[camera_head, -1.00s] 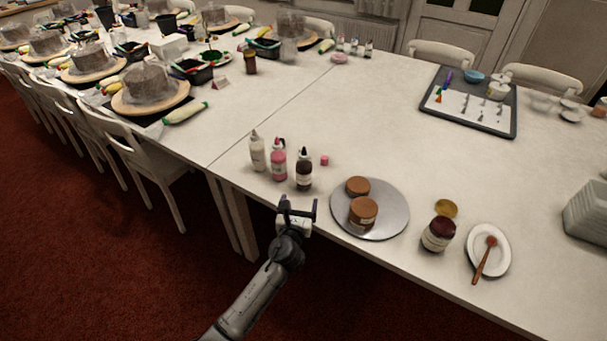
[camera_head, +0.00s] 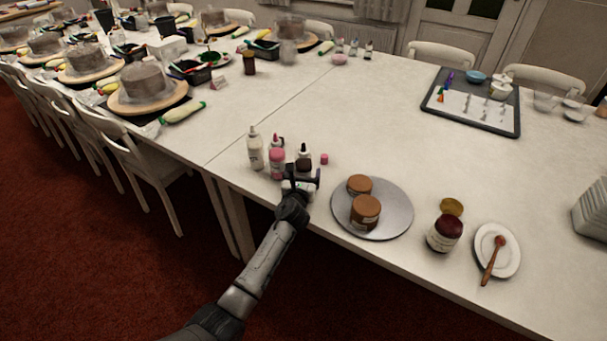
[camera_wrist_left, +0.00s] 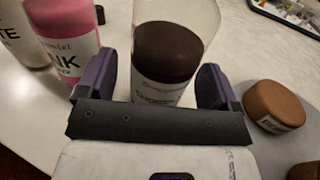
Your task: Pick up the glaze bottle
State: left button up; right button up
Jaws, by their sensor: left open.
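Three squeeze bottles stand in a row near the table's front edge: a white one (camera_head: 255,150), a pink one (camera_head: 277,162) and a dark brown glaze bottle (camera_head: 304,153). My left gripper (camera_head: 303,178) is at the brown bottle, hiding its lower part in the head view. In the left wrist view the brown bottle (camera_wrist_left: 168,50) stands upright between the open purple fingers (camera_wrist_left: 154,84), with its top out of frame. A small gap shows beside the right finger. The pink bottle (camera_wrist_left: 65,40) is just outside the left finger. My right gripper is not in view.
A round metal board (camera_head: 397,215) with two brown cakes lies to the right. A dark red jar (camera_head: 444,233) and a white plate with a brush (camera_head: 510,262) are farther right. A small pink cap (camera_head: 324,159) lies behind the brown bottle.

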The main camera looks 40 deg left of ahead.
pick_arm(q)
jog(key=shift+w+a, duration=0.15)
jog(key=shift+w, duration=0.25)
jog(key=shift+c, duration=0.3)
jog(key=c, duration=0.7)
jog(key=shift+r, duration=0.1)
